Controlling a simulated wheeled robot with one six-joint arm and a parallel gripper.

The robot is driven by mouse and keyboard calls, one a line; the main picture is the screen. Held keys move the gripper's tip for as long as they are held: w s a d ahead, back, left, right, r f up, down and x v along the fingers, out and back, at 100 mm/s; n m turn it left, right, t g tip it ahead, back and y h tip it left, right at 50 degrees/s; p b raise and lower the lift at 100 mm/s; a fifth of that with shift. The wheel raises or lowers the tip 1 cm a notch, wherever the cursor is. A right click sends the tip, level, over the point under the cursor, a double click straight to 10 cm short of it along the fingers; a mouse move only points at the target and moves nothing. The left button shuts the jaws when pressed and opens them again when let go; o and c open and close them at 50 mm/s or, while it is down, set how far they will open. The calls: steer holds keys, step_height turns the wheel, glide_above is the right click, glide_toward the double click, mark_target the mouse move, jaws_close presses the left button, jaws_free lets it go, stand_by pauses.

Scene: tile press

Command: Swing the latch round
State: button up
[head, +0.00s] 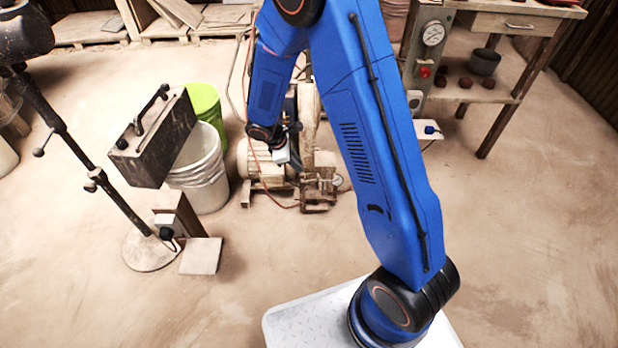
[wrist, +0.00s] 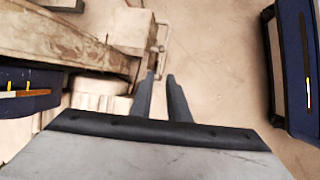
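My gripper (wrist: 161,76) shows in the wrist view as two dark fingers, slightly apart with bare floor showing between them and nothing held. Just beyond the fingertips is a thin bent metal bar (wrist: 162,47) on the side of a pale block (wrist: 132,28); I cannot tell whether it is the latch. The tips look close to it, but contact is unclear. In the head view my gripper (head: 289,157) is small beside the dusty machine (head: 318,183), and its fingers are hard to make out. No latch can be clearly made out there.
A white bucket (head: 200,165) and a green bucket (head: 204,101) stand left of the machine. A dark case (head: 155,140) and a black stand (head: 75,145) are farther left. A bench with a gauge (head: 433,34) is at the back right. The right floor is clear.

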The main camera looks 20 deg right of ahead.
steer(key=x, duration=1.1)
steer(key=shift+f, duration=0.4)
steer(key=shift+d, duration=0.15)
steer(key=shift+c, duration=0.5)
jaws_close()
